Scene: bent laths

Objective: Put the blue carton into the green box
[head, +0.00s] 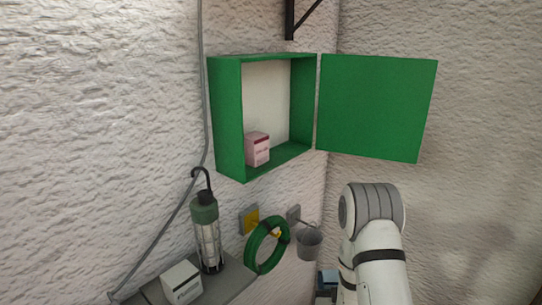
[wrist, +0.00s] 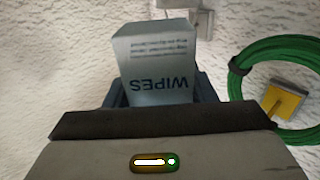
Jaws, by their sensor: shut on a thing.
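The blue carton (wrist: 158,55), pale blue-grey with "WIPES" printed on it, is held in my gripper (wrist: 162,92) in the wrist view. The dark fingers are shut on its two sides. In the head view the carton (head: 329,277) shows small at the lower middle, beside my white arm and well below the green box. The green box (head: 227,120) is mounted on the wall, its door (head: 375,108) swung open to the right. Its inside is open to view, with a pink and white carton (head: 257,149) standing at its left front.
Below the box are a lamp (head: 206,235) with a hook, a green hose or cable coil (head: 252,248) and a small grey bucket (head: 309,243). A white carton (head: 181,283) stands on a grey shelf (head: 236,277). The box's middle and right floor is free.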

